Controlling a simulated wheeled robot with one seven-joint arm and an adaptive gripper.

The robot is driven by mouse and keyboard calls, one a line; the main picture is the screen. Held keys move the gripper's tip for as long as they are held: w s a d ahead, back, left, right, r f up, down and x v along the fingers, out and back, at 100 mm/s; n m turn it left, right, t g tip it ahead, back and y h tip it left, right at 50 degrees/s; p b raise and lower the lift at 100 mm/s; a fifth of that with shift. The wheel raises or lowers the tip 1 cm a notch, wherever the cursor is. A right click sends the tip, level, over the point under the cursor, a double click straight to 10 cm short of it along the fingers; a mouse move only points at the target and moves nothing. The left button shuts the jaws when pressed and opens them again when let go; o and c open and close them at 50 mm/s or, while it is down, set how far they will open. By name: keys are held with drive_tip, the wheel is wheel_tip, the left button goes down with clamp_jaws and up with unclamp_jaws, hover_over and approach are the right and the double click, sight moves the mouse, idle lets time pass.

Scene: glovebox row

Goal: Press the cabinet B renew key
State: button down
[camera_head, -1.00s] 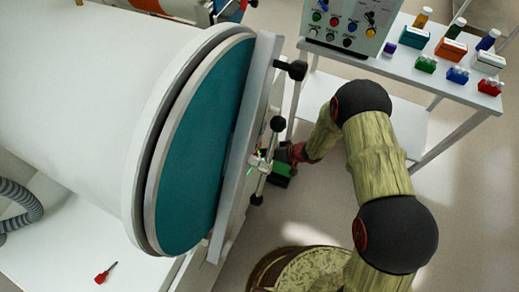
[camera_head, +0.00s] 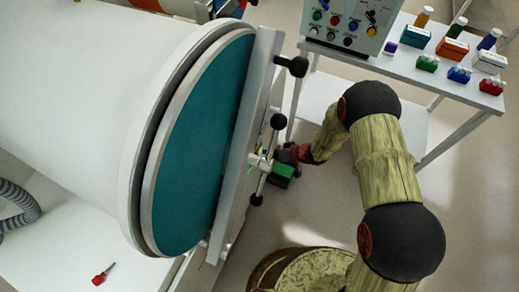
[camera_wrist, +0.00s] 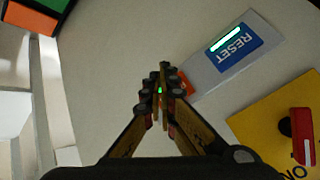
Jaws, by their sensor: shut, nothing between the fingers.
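No key marked renew is legible. In the wrist view a blue key marked RESET (camera_wrist: 232,52) with a lit green bar sits on a grey plate (camera_wrist: 200,78), right of my gripper and beyond it. An orange-red piece (camera_wrist: 188,84) on the same plate is partly hidden behind my fingertips. My gripper (camera_wrist: 162,82) is shut and empty, its tips in front of the pale panel; I cannot tell whether they touch it. In the head view my gripper (camera_head: 286,154) is small, beside the door bar of the large white cylinder (camera_head: 80,90), and the RESET key does not show.
A yellow plate with a red switch (camera_wrist: 302,135) is at lower right in the wrist view. The round teal door (camera_head: 195,140) has a black-knobbed handle (camera_head: 266,165) near my gripper. A control box (camera_head: 345,22) and a table of bottles and boxes (camera_head: 440,75) stand behind.

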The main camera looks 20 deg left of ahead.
drive_tip(key=d+b, duration=0.1)
drive_tip(key=d, duration=0.4)
drive_tip(key=shift+s+b, duration=0.2)
drive_tip(key=shift+b, duration=0.15)
idle(0.9)
